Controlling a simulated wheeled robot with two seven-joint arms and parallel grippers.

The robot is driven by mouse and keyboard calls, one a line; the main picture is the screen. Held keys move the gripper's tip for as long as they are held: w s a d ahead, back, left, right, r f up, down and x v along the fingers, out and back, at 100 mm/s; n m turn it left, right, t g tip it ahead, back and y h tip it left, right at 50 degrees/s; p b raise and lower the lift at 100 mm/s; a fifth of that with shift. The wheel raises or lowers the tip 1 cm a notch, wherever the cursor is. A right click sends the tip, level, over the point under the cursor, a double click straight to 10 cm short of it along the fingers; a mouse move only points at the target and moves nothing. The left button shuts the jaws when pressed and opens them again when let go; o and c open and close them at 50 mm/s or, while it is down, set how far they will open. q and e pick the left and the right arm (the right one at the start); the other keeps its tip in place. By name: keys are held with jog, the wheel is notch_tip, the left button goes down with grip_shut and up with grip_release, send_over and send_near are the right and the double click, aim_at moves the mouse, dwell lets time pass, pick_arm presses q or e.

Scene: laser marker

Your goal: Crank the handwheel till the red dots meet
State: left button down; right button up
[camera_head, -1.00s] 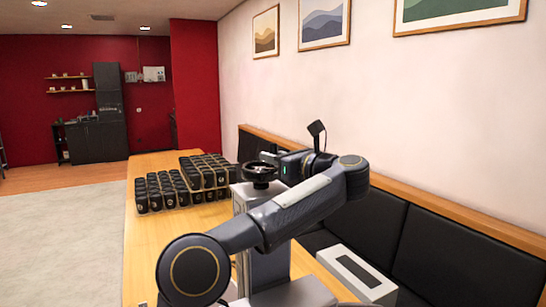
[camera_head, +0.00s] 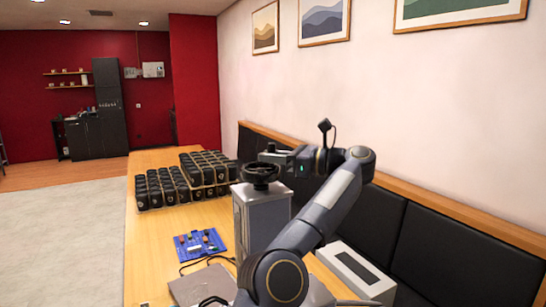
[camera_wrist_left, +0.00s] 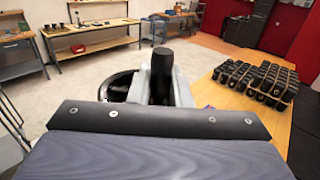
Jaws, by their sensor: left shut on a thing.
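The black handwheel (camera_head: 260,173) sits on top of the grey laser marker column (camera_head: 262,215) on the wooden table. In the left wrist view the handwheel (camera_wrist_left: 117,88) shows partly, with its upright black crank handle (camera_wrist_left: 162,72) in front of my gripper. My left gripper (camera_head: 276,158) is at the far right side of the wheel, at the height of its handle, and is shut on the crank handle. The fingertips are mostly hidden. No red dots can be made out. My right gripper is not in view.
Several black cups (camera_head: 181,182) stand in rows on the table (camera_head: 158,228) behind the column. A white box (camera_head: 355,272) is at right, before the black bench (camera_head: 440,255).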

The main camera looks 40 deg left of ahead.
pick_arm(q)
jog(key=shift+r, duration=0.2)
jog(key=c, duration=1.4)
grip_release()
jog(key=shift+a, duration=0.1)
jog(key=shift+f, duration=0.1)
jog(key=shift+f, duration=0.1)
